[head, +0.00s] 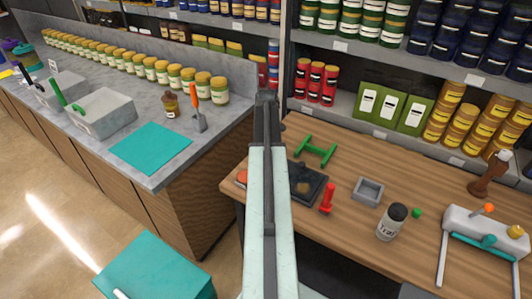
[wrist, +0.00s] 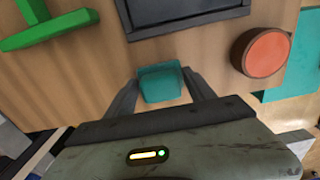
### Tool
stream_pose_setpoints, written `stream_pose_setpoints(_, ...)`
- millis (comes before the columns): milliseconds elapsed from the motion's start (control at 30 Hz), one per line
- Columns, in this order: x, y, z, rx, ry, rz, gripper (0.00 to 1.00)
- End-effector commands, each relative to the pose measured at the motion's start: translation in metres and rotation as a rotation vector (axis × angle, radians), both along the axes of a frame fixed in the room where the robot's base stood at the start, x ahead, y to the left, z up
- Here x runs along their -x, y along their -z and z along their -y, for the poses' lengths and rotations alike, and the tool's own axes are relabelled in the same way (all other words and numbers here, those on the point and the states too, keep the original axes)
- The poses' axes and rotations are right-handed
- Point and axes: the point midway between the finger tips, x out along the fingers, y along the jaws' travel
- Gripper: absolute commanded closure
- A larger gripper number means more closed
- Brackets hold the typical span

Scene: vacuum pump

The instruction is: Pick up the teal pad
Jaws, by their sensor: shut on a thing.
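The teal pad (wrist: 160,84) is a small block between the two fingers of my gripper (wrist: 160,73) in the wrist view. The gripper is shut on it, with the wooden table behind. I cannot tell from these frames whether the pad touches the table. In the head view my arm stands upright in the middle and the pad is hidden.
A dark tray (wrist: 185,14), an orange disc (wrist: 267,52) and a green H-shaped piece (wrist: 50,25) lie near the gripper. A red piece (head: 327,198), a grey box (head: 368,191) and a jar (head: 391,222) stand right of the arm. A teal mat (head: 150,147) lies on the left counter.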

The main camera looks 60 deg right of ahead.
Motion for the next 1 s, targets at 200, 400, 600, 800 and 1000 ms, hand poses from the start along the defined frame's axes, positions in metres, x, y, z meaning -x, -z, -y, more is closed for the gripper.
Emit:
stream_pose_setpoints(200, 0.0, -0.009, 0.0, 0.0, 0.0, 0.0, 0.83)
stream_pose_setpoints(400, 0.0, -0.032, 0.0, 0.0, 0.001, 0.0, 0.83)
stream_pose_setpoints(600, 0.018, -0.039, -0.025, 0.0, 0.001, 0.0, 0.83)
stream_pose_setpoints(800, 0.048, -0.044, -0.069, 0.0, 0.001, 0.0, 0.83)
stream_pose_setpoints(1000, 0.075, -0.048, -0.109, 0.0, 0.001, 0.0, 0.83)
